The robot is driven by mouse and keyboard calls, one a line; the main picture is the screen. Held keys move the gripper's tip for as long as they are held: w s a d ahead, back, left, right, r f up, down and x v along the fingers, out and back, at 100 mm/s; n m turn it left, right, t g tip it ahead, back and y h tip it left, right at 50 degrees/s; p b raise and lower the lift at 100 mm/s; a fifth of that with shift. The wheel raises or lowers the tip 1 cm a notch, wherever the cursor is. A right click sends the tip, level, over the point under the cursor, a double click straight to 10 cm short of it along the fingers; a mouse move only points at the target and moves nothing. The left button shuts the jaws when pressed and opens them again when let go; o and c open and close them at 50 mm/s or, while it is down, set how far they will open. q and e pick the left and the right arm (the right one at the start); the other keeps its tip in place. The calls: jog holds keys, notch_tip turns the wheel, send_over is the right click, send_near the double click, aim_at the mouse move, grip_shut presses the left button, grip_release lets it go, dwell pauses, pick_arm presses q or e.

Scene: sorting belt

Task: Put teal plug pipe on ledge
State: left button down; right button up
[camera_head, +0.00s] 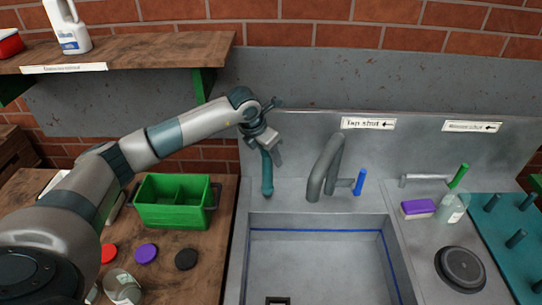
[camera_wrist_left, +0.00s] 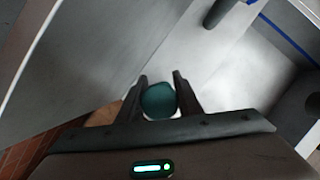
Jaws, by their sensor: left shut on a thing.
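The teal plug pipe (camera_head: 267,175) is upright at the back left corner of the sink unit, left of the basin. My left gripper (camera_head: 264,145) is shut on its upper end from above. In the left wrist view the round teal end of the pipe (camera_wrist_left: 158,100) sits between the two dark fingers of the left gripper (camera_wrist_left: 160,78). Whether the pipe's lower end touches the sink surface I cannot tell. A wooden ledge (camera_head: 150,48) with a white label is on the wall at the upper left. My right gripper is not in view.
A white bottle (camera_head: 68,28) and a red box (camera_head: 10,44) stand on the ledge's left part; its right part is clear. A grey tap (camera_head: 325,165) stands right of the pipe. A green crate (camera_head: 172,215) sits on the wooden table below my left arm.

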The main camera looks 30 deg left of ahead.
pick_arm(q)
jog(key=shift+f, duration=0.5)
jog(key=shift+f, duration=0.15)
jog(key=c, duration=1.3)
grip_release()
jog(key=shift+o, duration=0.2)
